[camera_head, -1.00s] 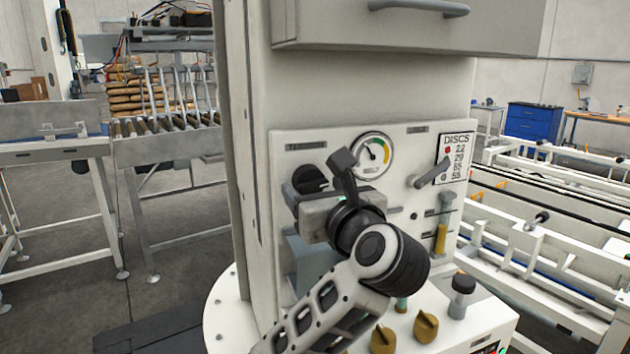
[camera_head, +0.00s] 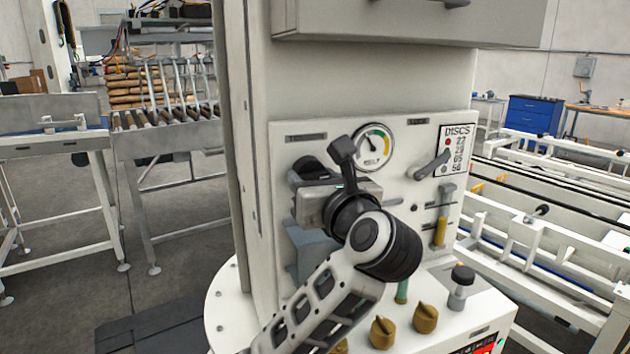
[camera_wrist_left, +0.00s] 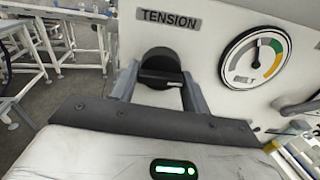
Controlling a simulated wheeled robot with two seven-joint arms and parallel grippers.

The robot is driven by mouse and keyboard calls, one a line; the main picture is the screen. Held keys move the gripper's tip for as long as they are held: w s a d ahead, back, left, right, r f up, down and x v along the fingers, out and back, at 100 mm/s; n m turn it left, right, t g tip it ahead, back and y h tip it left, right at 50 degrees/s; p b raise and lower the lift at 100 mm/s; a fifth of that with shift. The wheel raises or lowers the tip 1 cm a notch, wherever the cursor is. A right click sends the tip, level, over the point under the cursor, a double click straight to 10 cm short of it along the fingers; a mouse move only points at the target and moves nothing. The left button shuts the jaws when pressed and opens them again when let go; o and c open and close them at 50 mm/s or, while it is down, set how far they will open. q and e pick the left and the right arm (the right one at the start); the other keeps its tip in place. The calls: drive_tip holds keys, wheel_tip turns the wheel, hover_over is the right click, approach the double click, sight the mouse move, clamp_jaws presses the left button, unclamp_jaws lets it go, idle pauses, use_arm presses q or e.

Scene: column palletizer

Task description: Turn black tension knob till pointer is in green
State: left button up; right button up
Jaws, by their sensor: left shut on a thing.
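The black tension knob (camera_wrist_left: 160,66) sits under the TENSION label on the light panel. My left gripper (camera_wrist_left: 158,78) has a finger on either side of it and is shut on it. In the head view my left gripper (camera_head: 309,176) covers much of the knob. The round belt gauge (camera_head: 373,147) is to the knob's right and also shows in the left wrist view (camera_wrist_left: 254,59). Its green band lies on the right part of the dial. The thin pointer appears to lean up and left, outside the green. My right gripper is not in view.
A grey lever (camera_head: 431,165) and a DISCS sign (camera_head: 456,149) are right of the gauge. A yellow-handled slider (camera_head: 441,230), brass knobs (camera_head: 426,318) and a black-topped button (camera_head: 462,284) are lower down. A drawer-like box (camera_head: 410,22) overhangs above.

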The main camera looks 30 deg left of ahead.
use_arm(q)
drive_tip(key=shift+m, duration=2.4)
drive_tip(key=o, duration=1)
drive_tip(key=shift+c, duration=0.2)
drive_tip(key=shift+s, duration=0.1)
drive_tip(key=b+v, duration=0.2)
drive_tip(key=v, duration=0.5)
drive_tip(key=shift+d, duration=0.25)
